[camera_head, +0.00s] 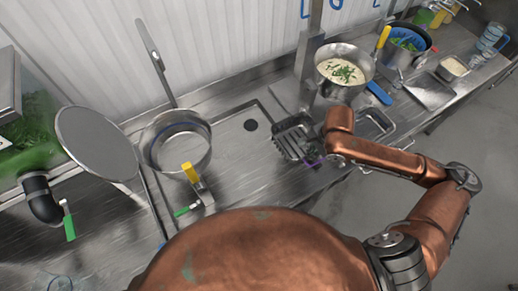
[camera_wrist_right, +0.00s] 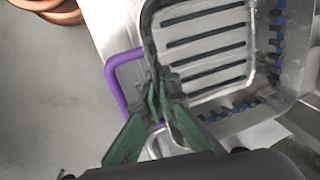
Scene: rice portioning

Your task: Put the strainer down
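The strainer (camera_head: 291,136) is a slotted metal basket over the counter at the right edge of the sink. In the right wrist view its slotted floor (camera_wrist_right: 205,45) and purple handle (camera_wrist_right: 113,80) show close up. My right gripper (camera_wrist_right: 163,90) has its green fingers at the strainer's rim beside the handle, with the tips close together on it. In the head view my right gripper (camera_head: 318,161) is mostly hidden by my arm at the handle end. Whether the strainer's underside touches the counter cannot be told. My left gripper is not in view.
A pot of creamy food with green garnish (camera_head: 342,68) stands behind the strainer. Metal trays (camera_head: 431,92) and another pot (camera_head: 412,35) fill the right counter.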

